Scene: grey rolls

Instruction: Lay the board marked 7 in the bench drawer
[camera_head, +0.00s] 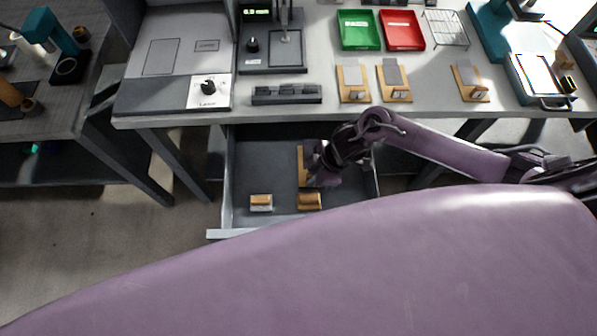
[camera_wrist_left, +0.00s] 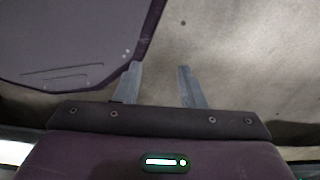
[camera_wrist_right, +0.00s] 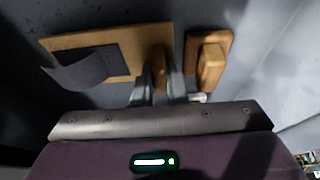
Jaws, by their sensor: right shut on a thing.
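The bench drawer (camera_head: 262,165) is pulled open below the bench, with a dark grey floor. My right gripper (camera_head: 314,180) is inside the drawer space. In the right wrist view my right gripper (camera_wrist_right: 160,92) is shut on the wooden knob of a tan board (camera_wrist_right: 128,50) with a dark grey sheet on it. The board shows as a narrow strip in the head view (camera_head: 301,163). No number is readable, and I cannot tell whether the board touches the drawer floor. My left gripper (camera_wrist_left: 162,85) is open and empty over the floor, outside the head view.
Two small wooden blocks lie in the drawer, one left (camera_head: 261,203) and one right (camera_head: 309,201); a wooden block shows close beside the board (camera_wrist_right: 209,60). Three similar boards lie on the bench (camera_head: 353,82), (camera_head: 394,82), (camera_head: 470,83). The drawer's left rear is clear.

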